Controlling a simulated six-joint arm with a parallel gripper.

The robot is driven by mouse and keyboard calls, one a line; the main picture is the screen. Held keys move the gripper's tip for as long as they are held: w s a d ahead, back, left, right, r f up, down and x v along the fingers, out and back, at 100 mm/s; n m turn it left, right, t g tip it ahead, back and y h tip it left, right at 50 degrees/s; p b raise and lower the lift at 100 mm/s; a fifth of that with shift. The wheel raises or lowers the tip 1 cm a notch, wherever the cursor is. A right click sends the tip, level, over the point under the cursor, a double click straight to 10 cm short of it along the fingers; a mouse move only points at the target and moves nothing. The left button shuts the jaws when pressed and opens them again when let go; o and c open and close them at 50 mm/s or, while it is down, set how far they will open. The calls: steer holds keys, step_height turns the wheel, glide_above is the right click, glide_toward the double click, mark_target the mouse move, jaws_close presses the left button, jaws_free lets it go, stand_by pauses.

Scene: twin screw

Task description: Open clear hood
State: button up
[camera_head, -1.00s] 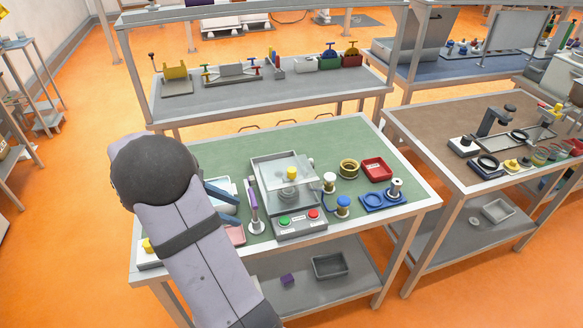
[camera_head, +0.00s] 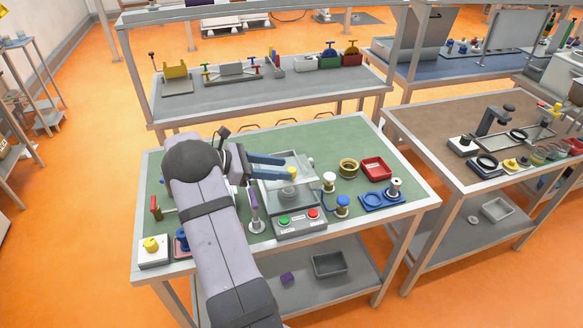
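A grey machine with a clear hood (camera_head: 303,161) stands on the green mat, and the hood looks down over it. A yellow part (camera_head: 292,172) shows at the hood. The machine's front panel (camera_head: 299,222) has a green button (camera_head: 284,221) and a red button (camera_head: 314,214). My gripper (camera_head: 288,168) points right, with its two blue fingers apart and nothing seen between them. Its fingertips overlap the hood's upper left in the picture; I cannot tell whether they touch it. My arm hides part of the bench left of the machine.
Right of the machine stand white and blue-topped pieces (camera_head: 342,206), a brass ring (camera_head: 348,168), a red tray (camera_head: 376,168) and a blue fixture (camera_head: 382,198). A purple-handled tool (camera_head: 254,205) stands close at its left. A yellow-knobbed box (camera_head: 152,249) sits at the front left.

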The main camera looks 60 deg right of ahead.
mark_target(290, 169)
steer(key=shift+p+x, duration=0.8)
steer(key=shift+x, duration=1.45)
steer(key=shift+c, duration=0.6)
jaws_close()
